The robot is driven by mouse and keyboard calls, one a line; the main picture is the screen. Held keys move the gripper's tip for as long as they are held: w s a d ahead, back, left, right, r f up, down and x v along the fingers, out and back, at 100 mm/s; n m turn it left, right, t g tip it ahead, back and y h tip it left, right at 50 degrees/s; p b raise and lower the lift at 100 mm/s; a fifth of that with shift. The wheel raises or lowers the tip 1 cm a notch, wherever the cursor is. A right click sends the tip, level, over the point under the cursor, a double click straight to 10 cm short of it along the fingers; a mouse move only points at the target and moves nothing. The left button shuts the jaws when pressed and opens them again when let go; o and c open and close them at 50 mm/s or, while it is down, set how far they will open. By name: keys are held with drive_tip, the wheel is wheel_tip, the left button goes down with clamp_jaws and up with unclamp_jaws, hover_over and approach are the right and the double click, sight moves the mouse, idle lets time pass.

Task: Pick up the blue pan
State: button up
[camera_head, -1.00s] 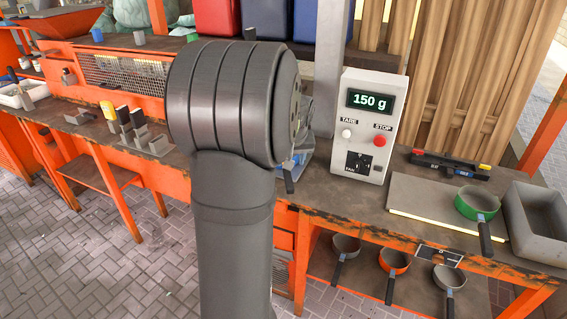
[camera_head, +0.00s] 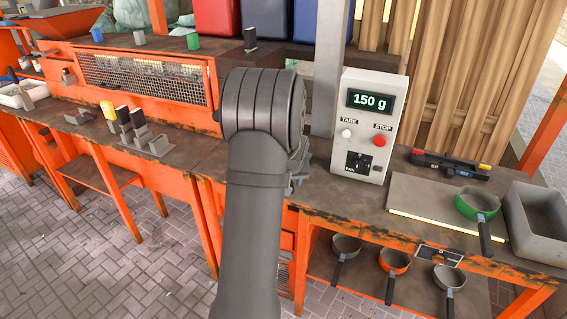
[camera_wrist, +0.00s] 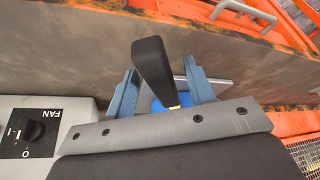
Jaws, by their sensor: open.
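The blue pan shows only in part in the wrist view: a blue patch (camera_wrist: 163,103) behind the black handle (camera_wrist: 152,62). The handle stands up between the two grey-blue fingers of my gripper (camera_wrist: 160,72). The fingers are apart, one on each side of the handle, with gaps visible. I cannot tell how deep the handle reaches between them. In the head view my arm hides the blue pan, and only a small bit of my gripper (camera_head: 298,182) shows beside the control box.
The white control box (camera_head: 367,125) reads 150 g and stands close; its FAN knob (camera_wrist: 33,131) is left in the wrist view. A green pan (camera_head: 477,203) sits on the right.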

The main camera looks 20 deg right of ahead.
drive_tip(key=shift+w+f, duration=0.25)
drive_tip(key=shift+f, duration=0.4)
clamp_jaws()
drive_tip(key=shift+r, duration=0.1)
drive_tip(key=shift+r, duration=0.1)
